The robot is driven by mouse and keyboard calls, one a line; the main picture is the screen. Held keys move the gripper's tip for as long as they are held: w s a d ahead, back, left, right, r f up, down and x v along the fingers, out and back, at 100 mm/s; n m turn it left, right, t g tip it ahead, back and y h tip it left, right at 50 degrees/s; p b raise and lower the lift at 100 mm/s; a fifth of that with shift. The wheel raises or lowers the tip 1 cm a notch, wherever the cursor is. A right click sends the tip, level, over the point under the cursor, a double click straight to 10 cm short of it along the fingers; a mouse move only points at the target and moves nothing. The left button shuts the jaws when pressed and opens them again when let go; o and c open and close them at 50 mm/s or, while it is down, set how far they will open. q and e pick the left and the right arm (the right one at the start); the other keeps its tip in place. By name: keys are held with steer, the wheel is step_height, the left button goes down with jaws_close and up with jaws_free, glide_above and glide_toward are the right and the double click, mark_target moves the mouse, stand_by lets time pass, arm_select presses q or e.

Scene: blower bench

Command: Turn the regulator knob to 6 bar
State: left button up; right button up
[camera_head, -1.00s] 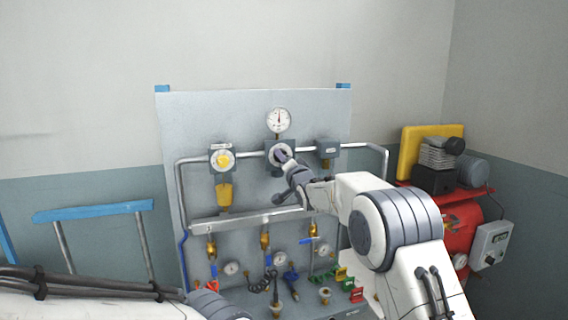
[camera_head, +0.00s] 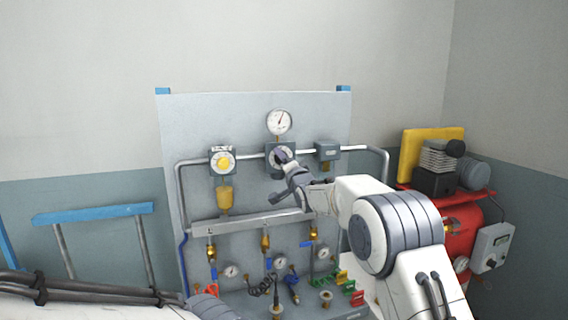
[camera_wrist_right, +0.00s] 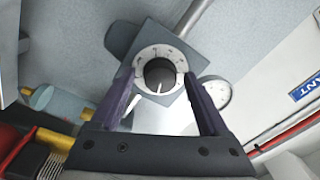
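The regulator knob (camera_wrist_right: 160,76) is dark and round with a white pointer line, inside a white marked dial ring on a grey housing. The housing (camera_head: 271,165) shows at the board's upper middle in the head view, with the knob mostly covered by my right gripper (camera_head: 282,156). In the right wrist view, my right gripper (camera_wrist_right: 158,74) has one finger on each side of the dial, with visible gaps to the knob; it looks open. The pressure gauge (camera_head: 279,122) above has its needle tilted right of vertical; its figures are unreadable. My left gripper is not visible.
A yellow-knobbed dial unit (camera_head: 223,162) is left of the regulator and a grey box (camera_head: 327,151) right of it. Pipes, valves and small gauges cover the lower board (camera_head: 190,120). A red compressor (camera_head: 460,225) stands at the right.

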stand_by(0.3)
steer(key=b+v, duration=0.5)
steer(key=v, duration=0.5)
steer(key=shift+s, duration=0.15)
steer(key=shift+d, duration=0.1)
steer(key=s+a+f+n+g+h, duration=0.1)
steer(key=s+a+f+n+g, duration=0.25)
steer(key=s+f, duration=0.45)
steer(key=s+a+f+n+g, duration=0.2)
steer(key=s+f+n+g, duration=0.4)
steer(key=s, duration=0.5)
steer(key=s+d+f+n+g+h, duration=0.1)
steer(key=s+f, duration=0.3)
steer(key=s, duration=0.6)
steer(key=s+d+f+n+g+h, duration=0.1)
steer(key=s+d+f+n+g, duration=0.2)
steer(key=s, duration=0.7)
steer(key=s+d+f+n+g+h, duration=0.1)
steer(key=s+d+f+n+g, duration=0.1)
steer(key=s, duration=0.8)
step_height(320, 180, down, 3)
steer(key=shift+d+f+n+g, duration=0.1)
steer(key=shift+d+n+g, duration=0.25)
steer(key=shift+d+g, duration=0.65)
